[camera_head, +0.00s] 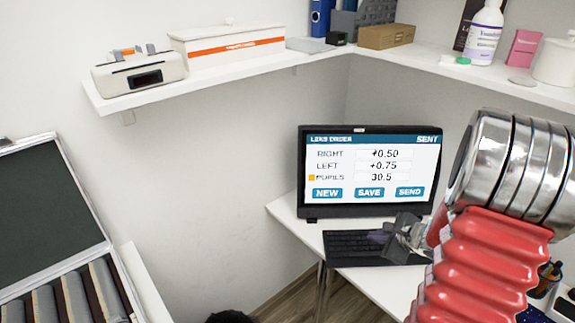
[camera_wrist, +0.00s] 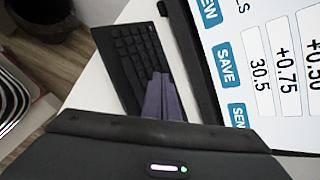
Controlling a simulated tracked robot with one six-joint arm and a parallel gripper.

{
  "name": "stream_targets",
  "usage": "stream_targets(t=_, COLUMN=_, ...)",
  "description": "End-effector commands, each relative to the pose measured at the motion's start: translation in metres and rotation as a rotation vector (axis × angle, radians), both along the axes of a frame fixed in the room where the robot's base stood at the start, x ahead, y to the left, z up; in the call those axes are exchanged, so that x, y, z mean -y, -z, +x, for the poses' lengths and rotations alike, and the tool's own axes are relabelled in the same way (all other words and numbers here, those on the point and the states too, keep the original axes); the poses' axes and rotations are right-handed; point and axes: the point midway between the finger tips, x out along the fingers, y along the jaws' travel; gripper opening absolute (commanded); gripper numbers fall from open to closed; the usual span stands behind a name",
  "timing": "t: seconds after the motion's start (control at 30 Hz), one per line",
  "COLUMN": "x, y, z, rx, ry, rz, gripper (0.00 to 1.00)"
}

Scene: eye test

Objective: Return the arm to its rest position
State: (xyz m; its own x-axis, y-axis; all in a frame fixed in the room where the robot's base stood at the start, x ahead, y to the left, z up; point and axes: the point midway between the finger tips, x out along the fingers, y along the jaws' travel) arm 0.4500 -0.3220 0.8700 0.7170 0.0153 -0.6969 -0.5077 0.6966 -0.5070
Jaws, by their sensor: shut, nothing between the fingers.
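My gripper (camera_head: 380,237) is in front of the monitor's lower right part and over the keyboard (camera_head: 350,246) in the head view. In the wrist view its two purple fingers (camera_wrist: 163,90) are together, with nothing between them. My red ribbed arm with silver rings fills the right side of the head view. The monitor (camera_head: 370,172) shows a lens order: right +0.50, left +0.75, pupils 30.5, with "SENT" at the top right. The gap between fingertips and keyboard cannot be judged.
The white desk (camera_head: 295,222) stands in the corner. Wall shelves hold a device (camera_head: 138,76), a white and orange box (camera_head: 225,46), a cardboard box (camera_head: 386,36) and a bottle (camera_head: 484,35). An open case (camera_head: 50,200) is at left. A dark pot (camera_wrist: 45,15) shows in the wrist view.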

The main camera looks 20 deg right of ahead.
Motion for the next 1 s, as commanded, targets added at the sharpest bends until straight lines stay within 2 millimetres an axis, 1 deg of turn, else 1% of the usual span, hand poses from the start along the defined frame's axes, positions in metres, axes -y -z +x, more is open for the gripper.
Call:
stream_targets(t=0.17, x=-0.003, y=0.0, z=0.0, rx=0.002, ry=-0.013, rz=0.004, gripper=0.0)
stream_targets(t=0.27, x=-0.011, y=0.002, z=-0.003, rx=-0.008, ry=-0.06, rz=0.001, gripper=0.0)
stream_targets(t=0.37, x=-0.027, y=0.009, z=-0.011, rx=-0.035, ry=-0.143, rz=-0.004, gripper=0.0)
stream_targets(t=0.47, x=-0.046, y=0.008, z=-0.022, rx=-0.062, ry=-0.254, rz=-0.028, gripper=0.0)
stream_targets(t=0.57, x=-0.07, y=-0.001, z=-0.031, rx=-0.085, ry=-0.391, rz=-0.069, gripper=0.0)
stream_targets(t=0.8, x=-0.132, y=-0.031, z=-0.052, rx=-0.142, ry=-0.746, rz=-0.215, gripper=0.0)
stream_targets(t=1.0, x=-0.173, y=-0.056, z=-0.073, rx=-0.192, ry=-1.014, rz=-0.355, gripper=0.0)
